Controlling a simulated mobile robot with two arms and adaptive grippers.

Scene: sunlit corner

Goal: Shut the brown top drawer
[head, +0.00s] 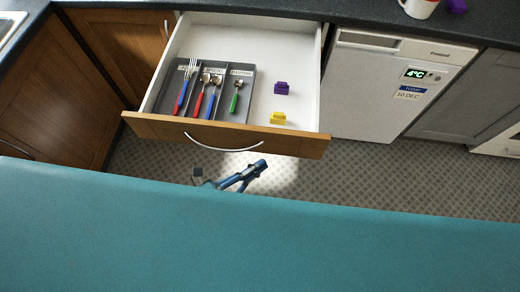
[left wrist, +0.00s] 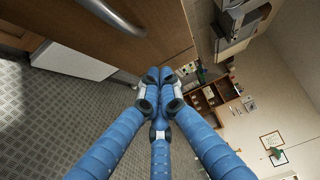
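The brown top drawer (head: 285,143) stands pulled far out, with a wooden front and a curved metal handle (head: 222,149). My left gripper (head: 258,167) is just below the drawer front in the head view, near the right end of the handle. Its blue fingers come together at the tips (left wrist: 163,82) in the left wrist view, with nothing between them. A metal handle (left wrist: 117,16) on a brown front (left wrist: 65,25) shows beyond them there. I see no clear contact with the drawer. My right gripper is in neither view.
The drawer holds a grey cutlery tray (head: 233,112), a purple brick (head: 281,88) and a yellow brick (head: 277,118). A white appliance (head: 365,95) stands to its right. A teal surface (head: 270,240) fills the foreground, with patterned floor (head: 350,185) between.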

